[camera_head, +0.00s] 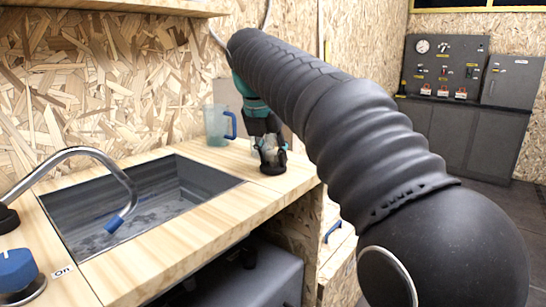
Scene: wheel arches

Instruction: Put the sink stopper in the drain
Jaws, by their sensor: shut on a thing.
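My gripper (267,150) is at the counter's right end, to the right of the sink, pointing down. It is shut on a small black round thing, which looks like the sink stopper (272,169). The stopper is at the counter surface; I cannot tell whether it touches the wood or is just above it. The grey sink (118,187) is set into the counter at the left. Its drain cannot be made out from here.
A curved metal faucet (85,152) with a blue tip reaches over the sink. A blue knob (17,268) is at the front left. A clear jug (214,124) with a blue handle stands behind the sink's right end. The wooden counter (185,225) is clear in front.

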